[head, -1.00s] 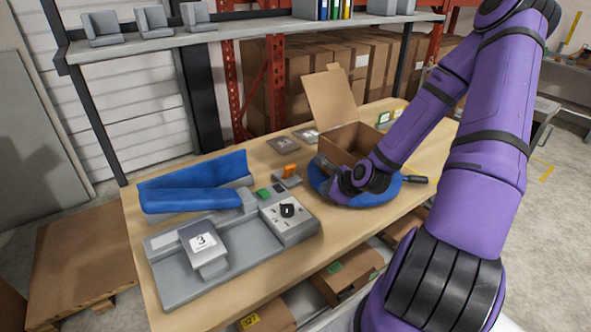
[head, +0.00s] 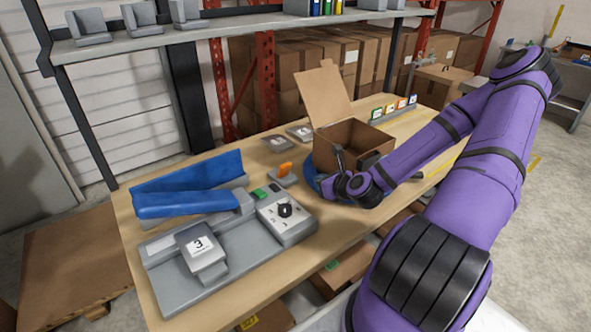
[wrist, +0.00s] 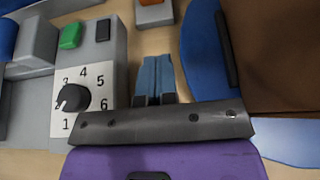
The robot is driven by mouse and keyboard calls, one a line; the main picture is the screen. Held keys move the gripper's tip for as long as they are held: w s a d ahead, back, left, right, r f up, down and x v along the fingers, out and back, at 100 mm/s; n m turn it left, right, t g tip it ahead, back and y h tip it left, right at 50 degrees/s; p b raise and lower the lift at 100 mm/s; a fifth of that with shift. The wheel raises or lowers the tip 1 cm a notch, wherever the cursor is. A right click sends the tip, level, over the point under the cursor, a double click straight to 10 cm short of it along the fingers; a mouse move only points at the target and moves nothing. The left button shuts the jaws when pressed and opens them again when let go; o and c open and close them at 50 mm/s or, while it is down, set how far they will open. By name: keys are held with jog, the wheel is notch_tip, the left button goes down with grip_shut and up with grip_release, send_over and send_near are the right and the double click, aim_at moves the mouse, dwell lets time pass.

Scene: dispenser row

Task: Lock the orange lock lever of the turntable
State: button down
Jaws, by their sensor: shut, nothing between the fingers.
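The orange lock lever (head: 285,168) stands on a small grey base left of the turntable. Its lower part also shows at the top edge of the wrist view (wrist: 152,3). The blue turntable (head: 312,179) lies under the open cardboard box (head: 338,152) and is largely hidden by my arm. It also shows at the right of the wrist view (wrist: 205,50). A black handle (head: 340,160) stands in front of the box. My gripper (wrist: 155,62) is shut and empty, its fingers pointing towards the lever's base, apart from the orange part.
Flat grey plates (head: 278,143) lie behind the lever.

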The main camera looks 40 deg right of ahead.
jog(key=shift+w, duration=0.1)
send_near(290, 167)
jog(key=w+f, duration=0.1)
jog(key=f, duration=0.2)
jog(key=w+f, duration=0.1)
jog(key=shift+w+f, duration=0.3)
jog(key=shift+w, duration=0.1)
jog(key=shift+w+r, duration=0.2)
jog(key=shift+w, duration=0.25)
jog(key=shift+w+r, duration=0.25)
jog(key=shift+w, duration=0.25)
jog(key=shift+w+r, duration=0.25)
jog(key=shift+w, duration=0.45)
jog(key=shift+r, duration=0.1)
